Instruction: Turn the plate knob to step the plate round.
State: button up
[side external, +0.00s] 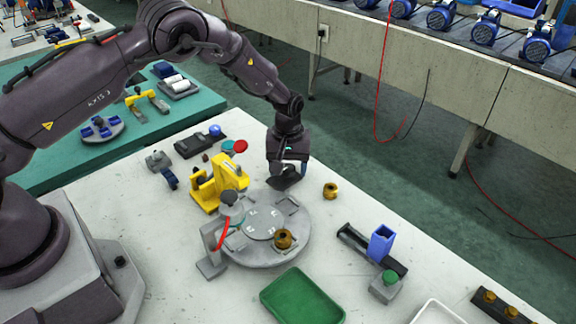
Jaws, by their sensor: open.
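The round grey plate (264,258) lies on the white table, with marked sectors on its raised middle (262,223) and several flat seats round its rim. A brass part (283,239) sits on the plate's front right. A dark round knob (229,197) shows at the plate's left edge above a light grey body; I cannot tell if this is the plate knob. My gripper (285,182) points down by the plate's far edge, right of the yellow fixture, open, with nothing seen in it. Its fingertips are dark and small, and I cannot tell whether they touch anything.
A yellow fixture (207,190) stands behind the plate, and a grey post with a red lever (222,235) at its left.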

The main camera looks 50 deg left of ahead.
aim_at(288, 167)
notch_tip(288, 167, up, 13)
dwell(0.4)
jog(key=s+r+m+t, duration=0.2)
jog(key=s+r+m, duration=0.1)
jog(key=s+r, duration=0.4)
jog(key=s+r+m+t, duration=0.1)
jog(key=s+r+m, duration=0.2)
jog(key=s, duration=1)
jog(key=s+r+m+t, duration=0.2)
jog(key=s+r+m, duration=0.1)
jog(key=s+r, duration=0.7)
jog(key=shift+s+a+r+t, duration=0.2)
jog(key=shift+a+r+t, duration=0.05)
jog(key=shift+r+t, duration=0.1)
